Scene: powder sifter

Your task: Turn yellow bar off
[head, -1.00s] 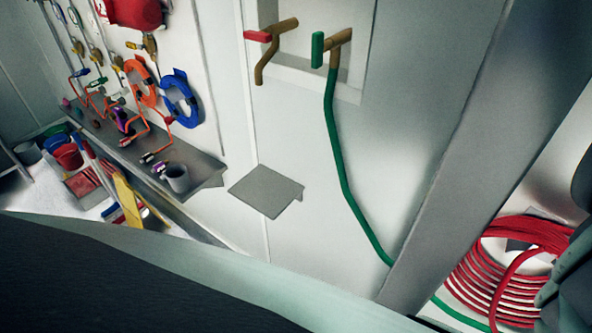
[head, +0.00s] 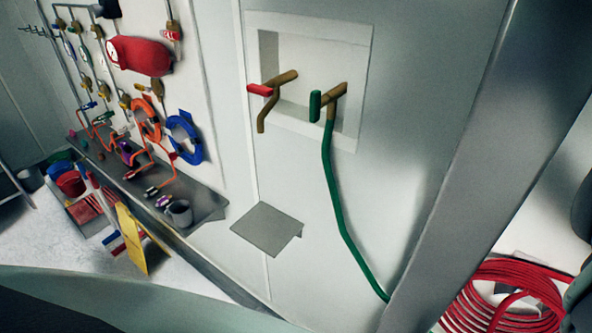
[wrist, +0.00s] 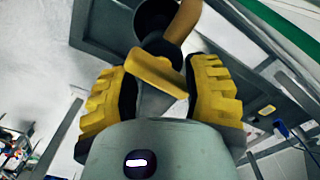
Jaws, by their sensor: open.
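In the wrist view, a short yellow bar (wrist: 153,73) lies slantwise between the two fingers of my gripper (wrist: 160,69). It sits at a dark round fitting with a curved yellow-orange pipe (wrist: 184,20) above it. My gripper is open, with one ridged yellow-and-black finger on each side of the bar. The right finger is close to the bar's right end; I cannot tell whether they touch. Neither the gripper nor this bar can be made out in the head view.
The head view shows a wall recess with a red-handled tap (head: 262,90) and a green-handled tap (head: 316,106) with a green hose (head: 338,195). A small grey shelf (head: 267,229) juts out below. A coiled red hose (head: 505,300) lies at lower right. Grey beams surround my gripper in the wrist view.

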